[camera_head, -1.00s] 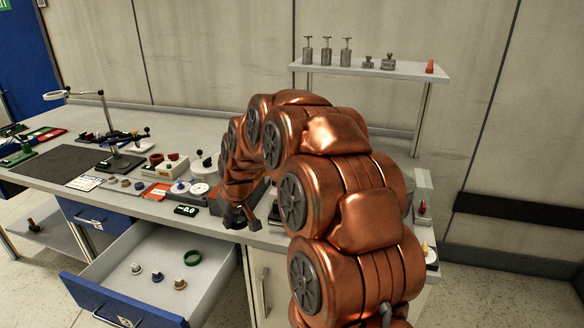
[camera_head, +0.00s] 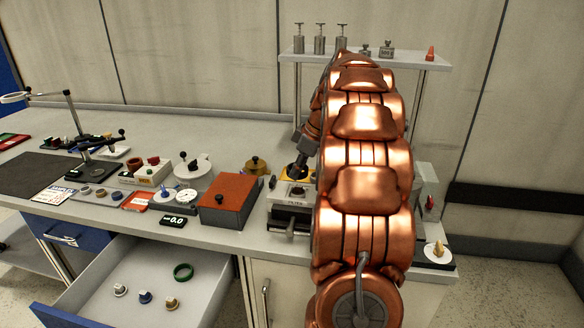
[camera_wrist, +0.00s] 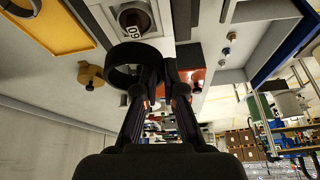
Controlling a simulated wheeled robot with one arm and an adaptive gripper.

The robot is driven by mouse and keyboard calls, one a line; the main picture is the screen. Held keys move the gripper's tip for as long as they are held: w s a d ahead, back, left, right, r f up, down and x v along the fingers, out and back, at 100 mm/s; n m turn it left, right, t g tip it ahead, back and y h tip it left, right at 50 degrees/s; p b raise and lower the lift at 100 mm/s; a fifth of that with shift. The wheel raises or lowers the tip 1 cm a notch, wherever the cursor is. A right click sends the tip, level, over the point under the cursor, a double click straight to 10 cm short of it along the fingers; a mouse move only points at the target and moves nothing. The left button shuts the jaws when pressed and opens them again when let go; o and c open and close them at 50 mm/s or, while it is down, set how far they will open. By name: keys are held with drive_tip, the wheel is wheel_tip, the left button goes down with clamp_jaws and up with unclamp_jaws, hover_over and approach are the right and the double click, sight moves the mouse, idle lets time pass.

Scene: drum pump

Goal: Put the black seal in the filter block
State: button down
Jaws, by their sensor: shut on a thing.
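The black seal (camera_wrist: 124,66) is a thick black ring, held at the fingertips of my gripper (camera_wrist: 160,72) in the wrist view. In the wrist view a pale part with a round dark opening and a small label lies just beyond the seal.
A grey box with a red lid (camera_head: 230,198) stands left of the block. A brass pot (camera_head: 257,166) and a yellow tray (camera_wrist: 50,27) are close by. The open drawer (camera_head: 204,273) below holds a green ring (camera_head: 183,271) and several small knobs.

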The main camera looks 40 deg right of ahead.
sight(296, 198)
drive_tip(key=shift+s+d+r, duration=0.1)
drive_tip(key=shift+d+r, duration=0.05)
drive_tip(key=shift+d, duration=0.15)
drive_tip(key=shift+f, duration=1.35)
drive_tip(key=shift+b, duration=0.7)
drive_tip(key=shift+f+b, duration=1.9)
drive_tip(key=shift+b, duration=0.15)
idle(0.8)
drive_tip(key=shift+s+a+f+b, duration=0.2)
drive_tip(key=shift+f+b, duration=0.4)
idle(1.4)
drive_tip(key=c, duration=1.2)
unclamp_jaws()
drive_tip(key=shift+d, duration=0.1)
